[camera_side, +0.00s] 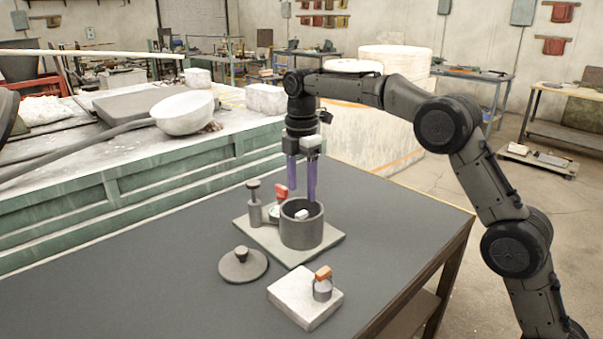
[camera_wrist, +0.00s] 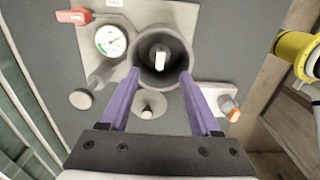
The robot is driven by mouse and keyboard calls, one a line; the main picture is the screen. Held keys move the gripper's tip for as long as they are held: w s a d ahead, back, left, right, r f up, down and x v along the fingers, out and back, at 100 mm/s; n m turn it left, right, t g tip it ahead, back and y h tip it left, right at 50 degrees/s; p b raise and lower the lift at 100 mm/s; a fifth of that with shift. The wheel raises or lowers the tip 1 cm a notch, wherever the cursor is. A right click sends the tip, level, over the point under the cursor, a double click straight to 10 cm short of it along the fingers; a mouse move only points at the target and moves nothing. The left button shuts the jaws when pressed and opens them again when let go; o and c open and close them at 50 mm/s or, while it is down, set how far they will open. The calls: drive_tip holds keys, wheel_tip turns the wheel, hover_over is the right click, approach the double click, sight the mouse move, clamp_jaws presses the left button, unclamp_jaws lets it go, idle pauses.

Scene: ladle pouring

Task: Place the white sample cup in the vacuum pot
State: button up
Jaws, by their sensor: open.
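The dark grey vacuum pot (camera_side: 302,234) stands upright on a light base plate (camera_side: 262,243). It also shows in the wrist view (camera_wrist: 174,39), seen from above. A small white piece, which looks like the white sample cup (camera_side: 301,214), is inside the pot; it also shows in the wrist view (camera_wrist: 160,60), near the middle of the pot's floor. My gripper (camera_side: 302,195) is above the pot with its purple fingers pointing down. The fingers are spread apart with nothing between them, and in the wrist view the fingertips (camera_wrist: 160,73) lie either side of the opening.
A round lid with a knob (camera_side: 243,266) lies on the dark table left of the plate. A white block (camera_side: 304,298) with an orange-topped metal piece (camera_side: 323,287) sits in front. A gauge (camera_wrist: 110,41), red handle (camera_wrist: 75,16) and post (camera_side: 254,205) stand beside the pot.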

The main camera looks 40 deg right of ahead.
sight(302, 213)
drive_tip(key=s+r+m+t, duration=0.2)
drive_tip(key=s+r+m, duration=0.25)
drive_tip(key=s, duration=0.45)
drive_tip(key=s+r+m+t, duration=0.1)
drive_tip(key=s+r+m, duration=0.35)
drive_tip(key=s, duration=0.55)
drive_tip(key=s+f+m+t, duration=0.1)
drive_tip(key=s+f+m, duration=0.3)
drive_tip(key=s, duration=0.4)
drive_tip(key=s+f+m+t, duration=0.1)
drive_tip(key=s+f+m, duration=0.3)
drive_tip(key=s+f, duration=0.2)
drive_tip(key=s, duration=0.2)
drive_tip(key=shift+s+d+m+t, duration=0.3)
drive_tip(key=shift+s+d+m, duration=0.05)
drive_tip(key=shift+s+m, duration=0.05)
drive_tip(key=shift+o, duration=0.3)
